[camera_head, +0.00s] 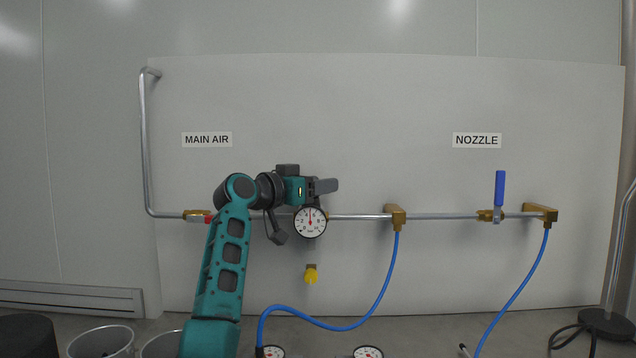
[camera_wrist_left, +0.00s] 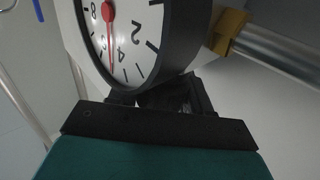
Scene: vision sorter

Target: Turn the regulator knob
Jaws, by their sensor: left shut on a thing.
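The pressure gauge (camera_head: 310,222) has a round white dial, a black rim and a red needle, and sits on the pipe in the middle of the wall panel. My left gripper (camera_head: 324,186) is just above the gauge, shut on the regulator knob, which the gripper and the gauge hide almost fully. In the left wrist view the gauge (camera_wrist_left: 124,40) fills the upper left, tilted, its red needle on the dial. Dark finger parts (camera_wrist_left: 170,95) show just below it, and the knob cannot be made out. My right gripper is out of view.
A metal pipe (camera_head: 360,217) runs along the white panel (camera_head: 330,110). A blue-handled valve (camera_head: 499,190) is at right, under the NOZZLE label (camera_head: 477,140). A blue hose (camera_head: 380,290) hangs from a brass fitting (camera_head: 398,217). A yellow piece (camera_head: 311,275) is below the gauge.

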